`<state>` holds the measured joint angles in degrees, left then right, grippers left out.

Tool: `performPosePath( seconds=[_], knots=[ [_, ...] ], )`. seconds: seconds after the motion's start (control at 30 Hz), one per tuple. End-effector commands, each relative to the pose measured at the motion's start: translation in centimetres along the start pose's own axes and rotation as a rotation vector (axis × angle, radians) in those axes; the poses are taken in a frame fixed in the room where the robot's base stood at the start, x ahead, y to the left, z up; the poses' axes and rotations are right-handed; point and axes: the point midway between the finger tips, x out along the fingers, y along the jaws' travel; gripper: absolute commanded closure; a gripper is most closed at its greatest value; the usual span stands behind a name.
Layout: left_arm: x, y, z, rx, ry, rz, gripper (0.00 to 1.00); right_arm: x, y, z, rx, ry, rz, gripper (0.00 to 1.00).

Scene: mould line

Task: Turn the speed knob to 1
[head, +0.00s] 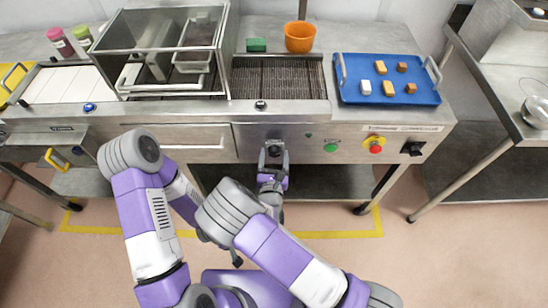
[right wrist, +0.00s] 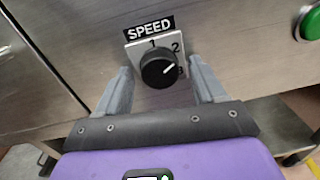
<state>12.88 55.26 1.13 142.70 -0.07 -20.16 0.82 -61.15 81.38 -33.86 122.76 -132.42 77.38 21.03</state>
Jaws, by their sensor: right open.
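The speed knob (right wrist: 158,68) is round and black on a white plate marked 1, 2 and 3, under a SPEED label (right wrist: 151,28). Its white pointer line aims up and right, between the 2 and the 3. My right gripper (right wrist: 160,88) is open, with one finger on each side of the knob; I cannot tell whether they touch it. In the head view my right gripper (head: 273,153) is at the machine's front panel (head: 240,137). My left arm folds down at the left, and its gripper is mostly hidden behind my right arm.
Right of the knob are a green button (head: 330,148), a red stop button (head: 375,149) and a black switch (head: 412,149). Above are a mesh conveyor (head: 278,78), an orange bucket (head: 299,38) and a blue tray (head: 352,68) with several small blocks.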

Motion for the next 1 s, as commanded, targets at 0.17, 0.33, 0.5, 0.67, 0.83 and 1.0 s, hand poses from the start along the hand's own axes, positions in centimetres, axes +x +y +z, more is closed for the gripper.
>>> performPosePath(
  seconds=[0.17,0.33,0.5,0.67,0.83,1.0],
  knots=[
    [0.0,0.0,0.0,0.000,0.000,0.000,0.57,0.0,0.0,0.0,0.000,0.000,0.000,0.36],
    [0.0,0.0,0.0,0.000,0.000,0.000,0.57,0.0,0.0,0.0,0.000,0.000,0.000,0.62],
    [0.0,0.0,0.0,0.000,0.000,0.000,0.57,-0.1,0.0,0.0,0.001,0.000,0.000,0.87],
    [-0.1,0.1,0.0,0.000,0.000,0.000,0.57,-0.1,0.0,0.0,-0.007,0.000,-0.001,0.87],
    [-0.6,0.2,0.0,0.000,0.000,0.000,0.57,-0.1,0.0,0.1,-0.051,-0.002,0.000,0.87],
    [-1.6,0.6,0.1,0.000,0.000,0.000,0.57,-0.1,-0.1,0.2,-0.147,-0.006,0.001,0.87]
  ],
)
